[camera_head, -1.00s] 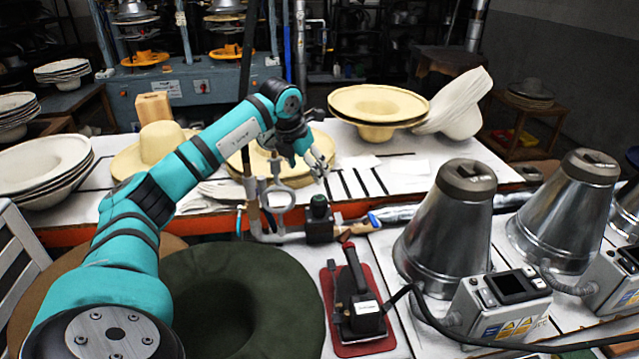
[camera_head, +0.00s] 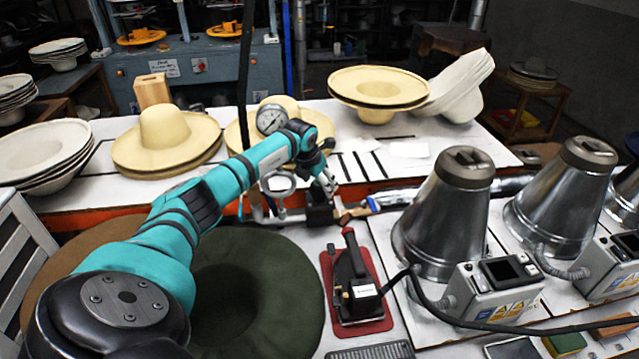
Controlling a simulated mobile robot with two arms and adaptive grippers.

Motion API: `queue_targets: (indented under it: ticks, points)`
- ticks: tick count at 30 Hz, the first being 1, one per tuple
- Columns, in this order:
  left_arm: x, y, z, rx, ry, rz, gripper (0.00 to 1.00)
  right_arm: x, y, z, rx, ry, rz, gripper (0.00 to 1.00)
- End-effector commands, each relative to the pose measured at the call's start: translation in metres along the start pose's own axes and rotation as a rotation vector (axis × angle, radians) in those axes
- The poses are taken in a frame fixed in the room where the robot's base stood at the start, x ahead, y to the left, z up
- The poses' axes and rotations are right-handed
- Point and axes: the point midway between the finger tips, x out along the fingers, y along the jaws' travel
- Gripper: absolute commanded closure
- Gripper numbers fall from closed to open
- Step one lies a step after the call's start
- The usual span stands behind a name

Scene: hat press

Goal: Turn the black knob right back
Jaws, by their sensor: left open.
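My left arm comes in from the left, and its gripper (camera_head: 330,184) is open over the valve on the pipe. The black knob, at the top of the dark valve body (camera_head: 319,213), is largely hidden by the gripper. I cannot tell whether the fingers touch it or are around it. My right gripper is not in view.
A round gauge (camera_head: 271,118) stands behind my wrist. An iron (camera_head: 355,285) on a red mat (camera_head: 382,324) and a dark green hat (camera_head: 295,265) lie in front. Metal cones (camera_head: 445,225) stand at right. Straw hats (camera_head: 165,137) lie on the back table.

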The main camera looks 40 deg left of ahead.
Motion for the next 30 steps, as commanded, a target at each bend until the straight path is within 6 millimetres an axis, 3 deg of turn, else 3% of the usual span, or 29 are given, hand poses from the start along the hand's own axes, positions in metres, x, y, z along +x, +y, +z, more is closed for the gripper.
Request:
queue_targets:
  ticks: [6, 15, 28, 30]
  points:
    - [0.018, 0.000, 0.000, -0.002, 0.000, 0.000, 0.28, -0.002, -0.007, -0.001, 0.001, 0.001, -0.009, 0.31]
    - [0.020, 0.000, 0.000, 0.000, -0.001, 0.000, 0.28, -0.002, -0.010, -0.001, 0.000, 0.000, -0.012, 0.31]
    - [0.020, 0.001, 0.000, -0.001, -0.001, 0.001, 0.83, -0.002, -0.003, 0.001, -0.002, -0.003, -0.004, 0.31]
    - [0.020, 0.001, 0.000, -0.002, -0.001, 0.002, 0.83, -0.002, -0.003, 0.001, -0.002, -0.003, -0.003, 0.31]
